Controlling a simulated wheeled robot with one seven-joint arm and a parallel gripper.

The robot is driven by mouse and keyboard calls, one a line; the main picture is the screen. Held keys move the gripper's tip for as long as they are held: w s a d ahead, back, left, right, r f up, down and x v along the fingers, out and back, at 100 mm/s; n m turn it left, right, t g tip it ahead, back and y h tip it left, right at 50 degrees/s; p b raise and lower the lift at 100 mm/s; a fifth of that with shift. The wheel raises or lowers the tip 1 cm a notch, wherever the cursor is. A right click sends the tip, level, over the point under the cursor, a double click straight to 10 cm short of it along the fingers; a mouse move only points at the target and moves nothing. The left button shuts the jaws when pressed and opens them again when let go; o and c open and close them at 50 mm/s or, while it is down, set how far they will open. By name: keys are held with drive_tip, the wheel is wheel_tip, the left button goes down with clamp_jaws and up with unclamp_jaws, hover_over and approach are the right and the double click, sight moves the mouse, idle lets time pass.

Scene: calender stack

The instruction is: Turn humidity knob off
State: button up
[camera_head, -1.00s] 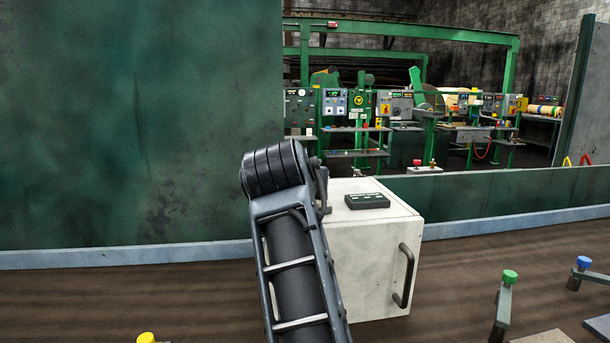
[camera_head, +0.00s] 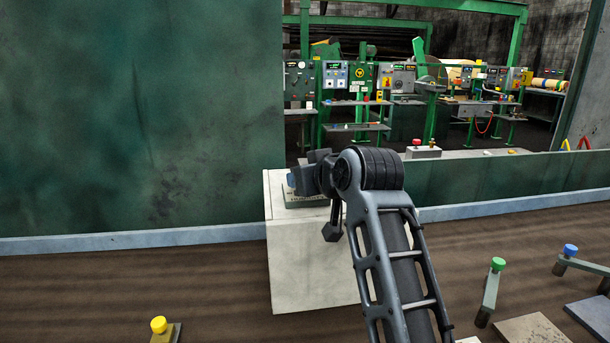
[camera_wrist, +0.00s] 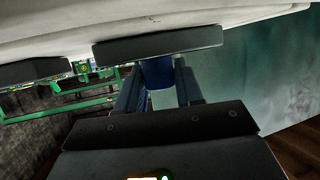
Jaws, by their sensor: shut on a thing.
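A blue knob (camera_wrist: 158,74) shows between the two fingers of my gripper (camera_wrist: 158,90) in the wrist view. The gripper is shut on it. In the head view, a bit of the blue knob (camera_head: 291,181) shows at the left end of my gripper (camera_head: 299,181), above a grey panel (camera_head: 300,199). The panel lies on the left part of a white box's top (camera_head: 274,195). In the wrist view, the panel (camera_wrist: 160,45) lies right by the knob. The knob's marking is hidden, so its setting cannot be told.
A second dark panel (camera_wrist: 35,72) is on the white surface in the wrist view. A low green wall (camera_head: 500,180) runs behind the box. Yellow (camera_head: 158,324), green (camera_head: 498,264) and blue (camera_head: 571,250) topped posts stand in front. A tall green wall (camera_head: 140,120) fills the left.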

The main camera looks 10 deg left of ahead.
drive_tip(key=shift+f, duration=0.1)
drive_tip(key=o, duration=1)
drive_tip(key=shift+s+d+r+p, duration=0.25)
drive_tip(key=shift+s+r+p, duration=0.15)
drive_tip(key=shift+p, duration=0.1)
drive_tip(key=p+v, duration=0.4)
drive_tip(key=v, duration=0.2)
drive_tip(key=shift+s+d, duration=0.15)
drive_tip(key=shift+s, duration=0.15)
drive_tip(key=shift+s, duration=0.1)
